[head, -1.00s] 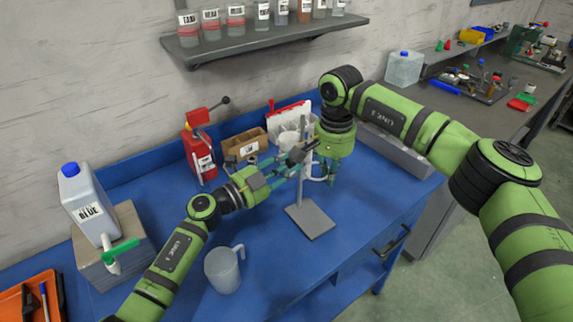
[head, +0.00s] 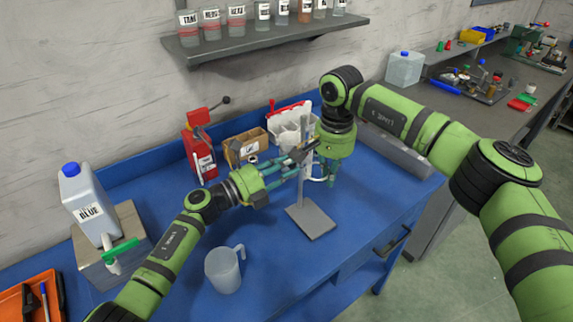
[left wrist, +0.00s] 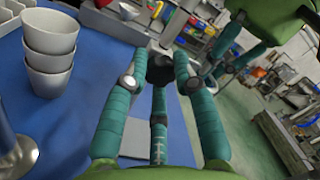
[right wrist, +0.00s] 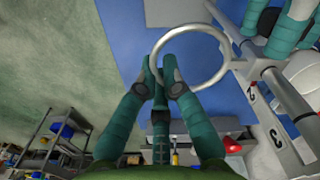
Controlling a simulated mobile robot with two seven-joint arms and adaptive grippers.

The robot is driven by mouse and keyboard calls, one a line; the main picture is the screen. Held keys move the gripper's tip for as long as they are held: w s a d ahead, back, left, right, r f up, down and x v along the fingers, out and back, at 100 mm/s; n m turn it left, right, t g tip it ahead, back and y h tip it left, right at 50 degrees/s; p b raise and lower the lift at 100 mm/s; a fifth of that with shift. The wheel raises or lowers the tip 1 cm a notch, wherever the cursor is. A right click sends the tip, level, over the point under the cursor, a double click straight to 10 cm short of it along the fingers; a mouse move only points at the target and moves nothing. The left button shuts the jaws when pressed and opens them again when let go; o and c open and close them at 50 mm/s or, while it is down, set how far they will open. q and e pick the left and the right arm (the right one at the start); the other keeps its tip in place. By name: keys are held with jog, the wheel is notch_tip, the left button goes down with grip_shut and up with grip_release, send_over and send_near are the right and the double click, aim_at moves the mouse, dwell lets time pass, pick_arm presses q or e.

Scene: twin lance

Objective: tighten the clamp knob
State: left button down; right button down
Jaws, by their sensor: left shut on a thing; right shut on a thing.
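The knob is partly hidden by the fingers. My right gripper (head: 327,178) comes from the right and points down beside the post. In the right wrist view its fingers are closed on the near side of a metal ring (right wrist: 222,68), which sits beside the post.
A clear jug (head: 223,270) stands at the front of the blue bench. A blue-capped container (head: 88,205) stands at left. The bench is clear around the base plate.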

pick_arm(q)
jog(key=m, duration=0.6)
jog(key=shift+a+g, duration=0.15)
jog(key=shift+g, duration=0.25)
jog(key=shift+m, duration=0.4)
jog(key=c, duration=1)
grip_release()
jog(key=shift+r, duration=0.1)
